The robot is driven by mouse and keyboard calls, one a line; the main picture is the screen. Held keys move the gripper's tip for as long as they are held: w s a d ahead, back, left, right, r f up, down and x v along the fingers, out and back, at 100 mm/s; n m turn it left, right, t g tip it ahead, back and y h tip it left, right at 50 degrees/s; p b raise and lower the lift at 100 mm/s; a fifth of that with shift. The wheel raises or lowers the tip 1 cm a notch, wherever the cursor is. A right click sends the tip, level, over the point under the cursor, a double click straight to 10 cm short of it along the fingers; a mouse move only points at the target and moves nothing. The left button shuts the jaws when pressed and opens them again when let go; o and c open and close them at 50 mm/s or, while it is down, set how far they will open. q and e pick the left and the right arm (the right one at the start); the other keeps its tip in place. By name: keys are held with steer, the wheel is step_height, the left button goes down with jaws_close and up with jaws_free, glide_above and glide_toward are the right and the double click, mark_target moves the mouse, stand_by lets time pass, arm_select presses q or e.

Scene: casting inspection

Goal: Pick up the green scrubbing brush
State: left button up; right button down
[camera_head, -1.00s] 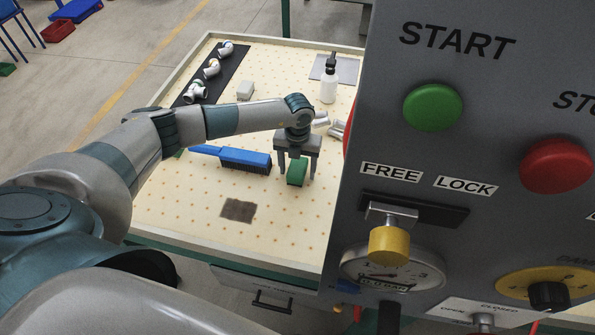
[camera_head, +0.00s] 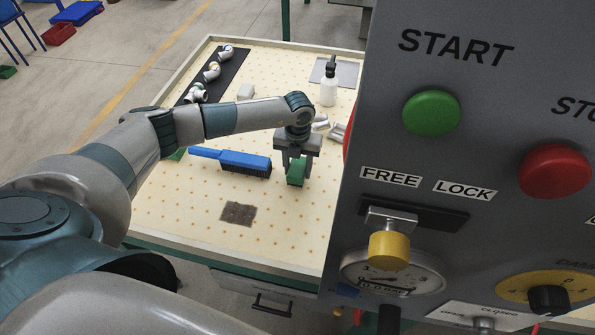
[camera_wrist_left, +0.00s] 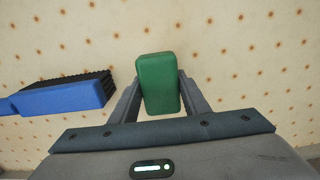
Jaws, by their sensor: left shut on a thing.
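The green scrubbing brush (camera_head: 296,172) stands on the dotted table top, just right of the blue brush. My left gripper (camera_head: 297,165) reaches down over it from above, with its fingers on either side. In the left wrist view the green brush (camera_wrist_left: 158,84) is between the two fingers of my left gripper (camera_wrist_left: 158,100), which are shut on it. The brush's underside is hidden. My right gripper does not show.
A long-handled blue brush (camera_head: 240,162) lies left of the green one; it also shows in the wrist view (camera_wrist_left: 62,98). A brown square pad (camera_head: 238,212) lies nearer. A white bottle (camera_head: 328,88) and pipe fittings on a dark mat (camera_head: 232,62) are farther back. A grey control panel (camera_head: 480,150) fills the right.

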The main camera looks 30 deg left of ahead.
arm_select(q)
step_height(320, 180, up, 2)
steer(key=shift+r+b, duration=0.15)
steer(key=shift+b, duration=0.6)
steer(key=w+d+r+b, duration=0.5)
steer(key=w+d+r, duration=0.2)
steer(key=w+d, duration=0.1)
steer(key=shift+d+r, duration=0.25)
steer(key=shift+r, duration=0.05)
